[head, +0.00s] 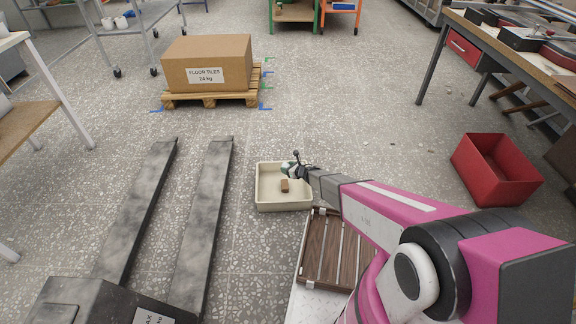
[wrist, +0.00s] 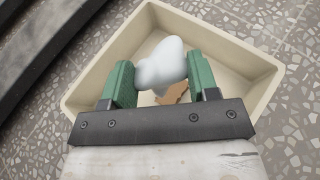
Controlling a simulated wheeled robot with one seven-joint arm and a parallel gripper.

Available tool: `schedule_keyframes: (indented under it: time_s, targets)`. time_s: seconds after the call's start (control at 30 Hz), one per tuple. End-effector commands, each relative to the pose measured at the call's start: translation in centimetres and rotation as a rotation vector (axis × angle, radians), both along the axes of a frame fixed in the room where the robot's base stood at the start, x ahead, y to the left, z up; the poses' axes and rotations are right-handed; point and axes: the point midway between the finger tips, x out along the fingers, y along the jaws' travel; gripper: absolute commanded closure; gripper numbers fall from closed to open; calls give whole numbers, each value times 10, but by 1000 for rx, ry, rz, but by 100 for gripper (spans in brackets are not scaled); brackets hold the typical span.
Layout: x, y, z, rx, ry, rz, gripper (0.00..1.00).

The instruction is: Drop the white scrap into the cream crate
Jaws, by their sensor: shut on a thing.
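The cream crate (head: 262,190) stands on the speckled floor in the middle of the head view. In the wrist view its rim and walls (wrist: 235,42) surround my gripper. My gripper (wrist: 160,75) has green fingers and is shut on the white scrap (wrist: 162,62), a lumpy white piece between the fingertips. In the head view my gripper (head: 292,168) is over the crate's far right part, and the scrap is hard to make out there. A brown piece (head: 284,186) lies inside the crate; it shows partly behind the scrap in the wrist view (wrist: 178,94).
A slatted wooden piece (head: 333,250) lies just in front of the crate. Dark pallet-jack forks (head: 205,215) lie to the left. A red bin (head: 495,170) stands at right. A tile carton (head: 206,63) sits on a pallet behind. The floor between is mostly clear.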

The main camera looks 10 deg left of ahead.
Motion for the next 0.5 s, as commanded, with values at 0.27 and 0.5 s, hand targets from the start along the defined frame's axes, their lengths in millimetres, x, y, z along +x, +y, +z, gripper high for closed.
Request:
schedule_keyframes:
  time_s: [0.27, 0.5]
  targets:
    - [1, 0, -19, 0, 0, 0, 68]
    - [0, 0, -20, 0, 0, 0, 42]
